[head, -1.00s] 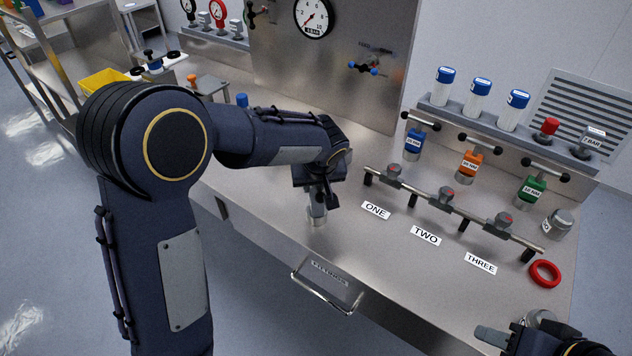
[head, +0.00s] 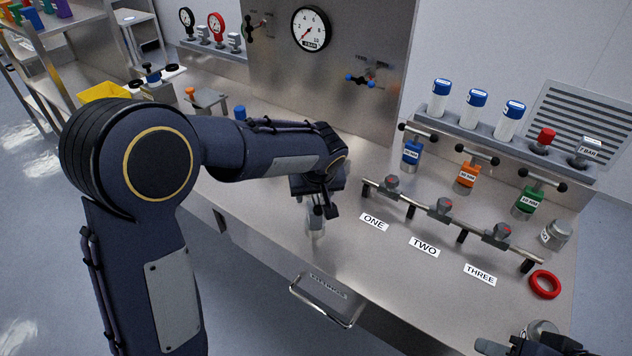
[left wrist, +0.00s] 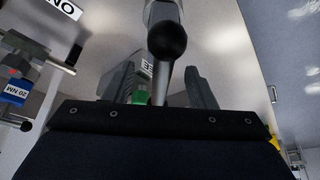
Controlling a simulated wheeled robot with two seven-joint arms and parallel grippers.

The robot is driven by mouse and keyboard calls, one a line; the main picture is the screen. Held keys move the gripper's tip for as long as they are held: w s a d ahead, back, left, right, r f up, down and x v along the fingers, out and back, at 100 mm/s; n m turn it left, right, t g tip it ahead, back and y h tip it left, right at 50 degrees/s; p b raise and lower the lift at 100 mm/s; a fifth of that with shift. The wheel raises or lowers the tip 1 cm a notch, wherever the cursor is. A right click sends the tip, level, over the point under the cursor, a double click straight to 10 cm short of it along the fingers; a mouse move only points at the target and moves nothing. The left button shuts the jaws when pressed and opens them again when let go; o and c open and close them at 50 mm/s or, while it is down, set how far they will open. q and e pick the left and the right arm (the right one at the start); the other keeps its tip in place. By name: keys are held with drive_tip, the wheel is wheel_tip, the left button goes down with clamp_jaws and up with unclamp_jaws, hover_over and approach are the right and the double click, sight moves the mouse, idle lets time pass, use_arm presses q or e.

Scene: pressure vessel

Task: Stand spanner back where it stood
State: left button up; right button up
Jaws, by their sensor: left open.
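A spanner stands roughly upright at my left gripper (head: 315,208), on the near part of the bench left of the ONE label. Blue (head: 412,152), orange (head: 467,173) and green (head: 528,200) T-handled spanners stand at the back right. My right gripper (head: 492,347) is cut off at the lower right.
A low rail (head: 412,203) with several grey clamps runs behind the labels ONE, TWO and THREE. A red ring (head: 545,284) lies at the right. White bottles with blue caps (head: 475,108) stand on the back ledge. A drawer handle (head: 320,310) juts from the bench front.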

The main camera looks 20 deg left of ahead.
use_arm(q)
drive_tip(key=v, duration=1)
drive_tip(key=shift+r+b, duration=0.2)
drive_tip(key=shift+b, duration=0.2)
drive_tip(key=s+a+f+m+h, duration=0.1)
drive_tip(key=s+a+h, duration=0.2)
drive_tip(key=s+a, duration=0.65)
drive_tip(key=s+d+f+m+h, duration=0.1)
drive_tip(key=s+f, duration=0.1)
drive_tip(key=s, duration=0.5)
drive_tip(key=s+d+f+m+t+h, duration=0.1)
drive_tip(key=s+f, duration=0.1)
drive_tip(key=s, duration=0.6)
drive_tip(key=shift+s+d+f+h, duration=0.2)
drive_tip(key=shift+s+f+h, duration=0.1)
drive_tip(key=shift+h, duration=0.1)
drive_tip(key=shift+r, duration=0.1)
